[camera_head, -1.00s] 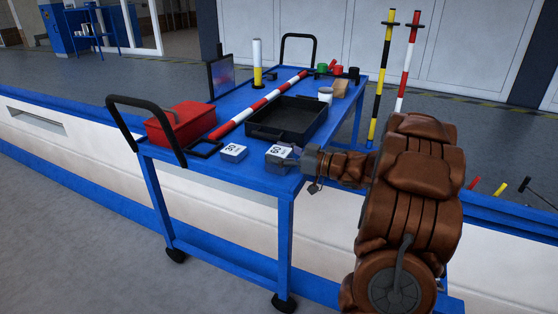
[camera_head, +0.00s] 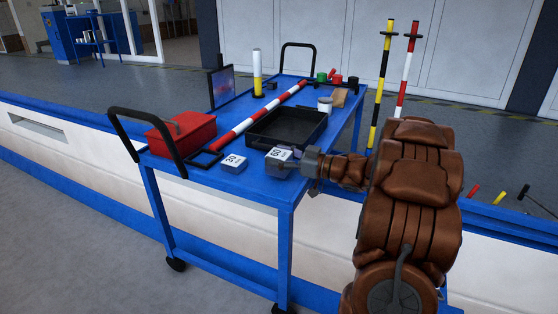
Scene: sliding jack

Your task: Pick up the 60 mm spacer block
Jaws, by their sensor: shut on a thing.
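The 60 mm spacer block (camera_head: 279,156) is a small grey block with a white top marked 60. It is at the near right corner of the blue cart top (camera_head: 211,182). My gripper (camera_head: 290,164) reaches in from the right and is shut on it. The block appears slightly above the cart top, but the gap beneath is hard to see. The fingers are small and partly hidden. A similar lower block marked 30 (camera_head: 234,163) sits on the cart to the left, apart from my gripper.
A black tray (camera_head: 287,128) lies just behind the block. A red toolbox (camera_head: 182,133), a red-white striped bar (camera_head: 262,114) and a yellow-white cylinder (camera_head: 257,72) are on the cart. Black handles rise at both cart ends.

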